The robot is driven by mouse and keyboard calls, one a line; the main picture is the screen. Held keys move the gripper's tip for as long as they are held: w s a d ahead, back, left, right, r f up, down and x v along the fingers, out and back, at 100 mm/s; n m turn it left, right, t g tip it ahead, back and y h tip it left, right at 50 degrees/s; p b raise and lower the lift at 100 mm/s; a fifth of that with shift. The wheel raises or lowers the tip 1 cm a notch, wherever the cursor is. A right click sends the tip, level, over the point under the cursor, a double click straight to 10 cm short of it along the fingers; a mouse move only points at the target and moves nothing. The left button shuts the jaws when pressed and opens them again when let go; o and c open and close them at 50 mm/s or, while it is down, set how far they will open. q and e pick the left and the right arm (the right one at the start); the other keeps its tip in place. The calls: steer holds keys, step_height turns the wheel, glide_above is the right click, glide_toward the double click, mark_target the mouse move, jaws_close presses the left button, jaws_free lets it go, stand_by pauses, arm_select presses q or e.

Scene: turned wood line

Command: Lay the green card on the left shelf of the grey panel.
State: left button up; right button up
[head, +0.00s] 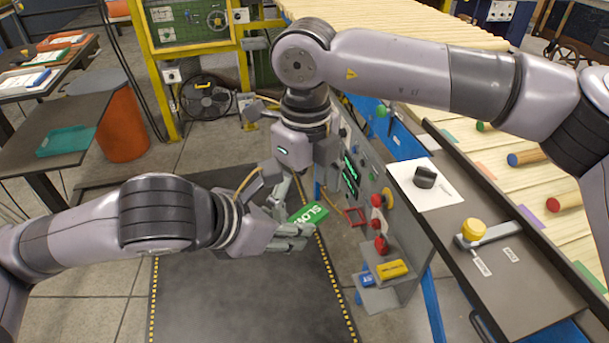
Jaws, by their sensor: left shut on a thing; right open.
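The green card (313,213) with white lettering reading SLOW is in my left gripper (291,225), which is shut on it in front of the grey panel. The card is tilted, and the fingers hide part of it. My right gripper (300,182) points down just above and behind the card; it is open, and its fingers are partly hidden. The grey panel (412,243) stands right of both grippers. Near its lower front are shelves (385,299) with a yellow thing (392,269) and a blue thing (367,280). I cannot tell which shelf is the left one.
Red knobs (381,244) stick out of the panel above the shelves, and a red frame (355,217) sits left of them. A counter (520,283) with a yellow knob is at right. The dark floor mat (235,300) is clear. An orange bin (122,127) stands at left.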

mark_target(307, 219)
arm_select(q)
steer(key=shift+s, duration=0.1)
arm_select(e)
steer(key=shift+s+f, duration=0.1)
steer(key=shift+f, duration=1.25)
steer(key=shift+c, duration=0.3)
steer(key=shift+a, duration=0.1)
steer(key=c, duration=1.1)
arm_select(q)
steer(key=o, duration=0.9)
arm_select(e)
steer(key=shift+c, duration=0.2)
arm_select(q)
steer(key=shift+o, duration=0.2)
